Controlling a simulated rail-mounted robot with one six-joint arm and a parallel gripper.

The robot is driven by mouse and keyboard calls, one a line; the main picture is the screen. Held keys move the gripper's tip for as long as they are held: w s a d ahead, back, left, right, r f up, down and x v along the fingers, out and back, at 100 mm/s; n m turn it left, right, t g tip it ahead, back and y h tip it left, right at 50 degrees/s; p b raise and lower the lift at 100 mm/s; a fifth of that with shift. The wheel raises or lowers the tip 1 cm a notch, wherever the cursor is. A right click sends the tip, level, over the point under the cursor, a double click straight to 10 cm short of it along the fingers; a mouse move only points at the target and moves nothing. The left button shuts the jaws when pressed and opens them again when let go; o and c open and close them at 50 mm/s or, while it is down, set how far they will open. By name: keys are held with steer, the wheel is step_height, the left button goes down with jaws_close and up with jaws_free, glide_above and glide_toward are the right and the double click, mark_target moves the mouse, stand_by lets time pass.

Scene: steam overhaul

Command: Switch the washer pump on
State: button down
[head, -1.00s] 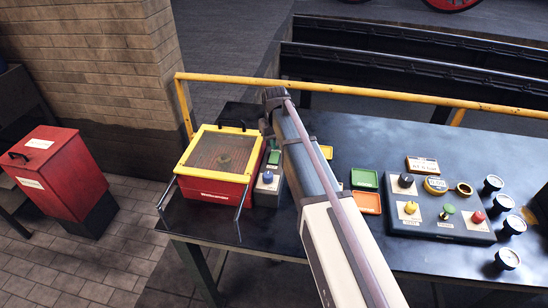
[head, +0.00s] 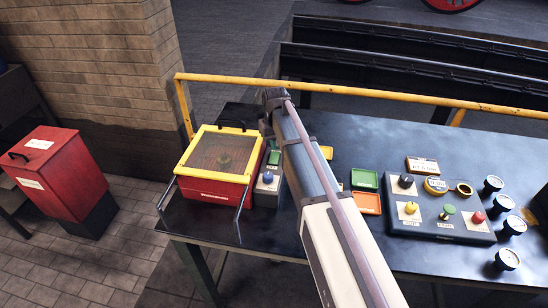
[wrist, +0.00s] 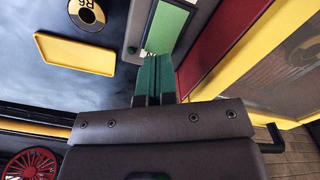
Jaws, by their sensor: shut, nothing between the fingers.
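The washer (head: 207,190) is a red box with a yellow-framed mesh lid, at the left end of the dark bench. A round shape shows faintly under the mesh. Just right of it stands a grey switch box (head: 266,199) with a blue knob (head: 268,178) and a green part (head: 274,157). In the wrist view my gripper (wrist: 155,65) is shut and empty, its fingertips at or very near a green part (wrist: 168,28) on the grey box. I cannot tell whether they touch. In the head view my arm hides the fingertips.
A control panel (head: 440,232) with several knobs and gauges sits on the right of the bench. Green and orange trays (head: 367,203) lie between. A yellow rail (head: 370,92) runs along the bench's back. A red bin (head: 62,170) stands on the floor at left.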

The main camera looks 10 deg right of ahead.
mark_target(275, 153)
steer(key=shift+f+b, duration=1.45)
stand_by(0.9)
step_height(275, 153, up, 7)
steer(key=p, duration=0.7)
steer(key=shift+r, duration=0.2)
steer(key=shift+f, duration=0.1)
steer(key=s+m, duration=0.1)
steer(key=s, duration=2.5)
